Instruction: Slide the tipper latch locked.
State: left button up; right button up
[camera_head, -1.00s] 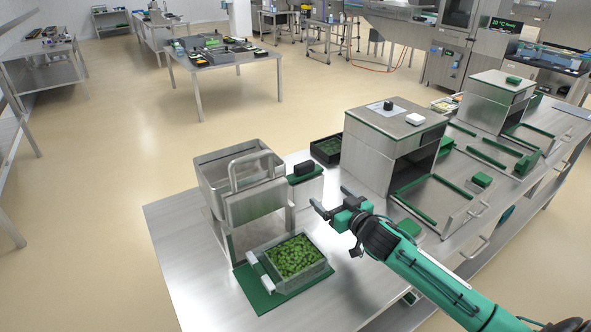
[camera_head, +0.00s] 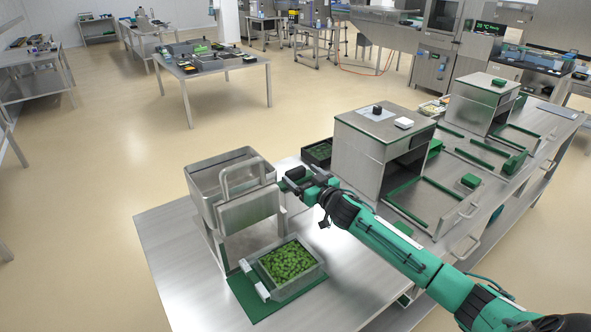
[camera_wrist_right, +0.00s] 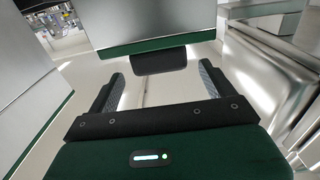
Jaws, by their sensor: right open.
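The tipper (camera_head: 205,178) is a steel hopper with a looped handle, standing upright on the left part of the bench. A black latch knob (camera_head: 296,172) sits on its right side. In the right wrist view a dark block (camera_wrist_right: 160,60), apparently this knob, lies under a green-edged plate, ahead of and between the fingertips. My right gripper (camera_head: 284,184) is open beside the knob; in the wrist view its two fingers (camera_wrist_right: 161,78) are spread with bare space between them. Contact with the knob cannot be told. My left gripper is not in view.
A steel tray of green pieces (camera_head: 316,267) rests on a green mat (camera_head: 243,299) in front of the tipper. A steel sealer box (camera_head: 362,160) stands to the right, with a dark crate (camera_head: 317,150) near it. The bench's left front is clear.

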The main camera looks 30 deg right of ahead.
aim_at(298, 173)
jog(key=shift+w+a+r, duration=0.1)
jog(key=shift+w+a, duration=0.05)
jog(key=shift+w, duration=1)
jog(key=shift+w+a, duration=0.15)
jog(key=shift+w, duration=0.65)
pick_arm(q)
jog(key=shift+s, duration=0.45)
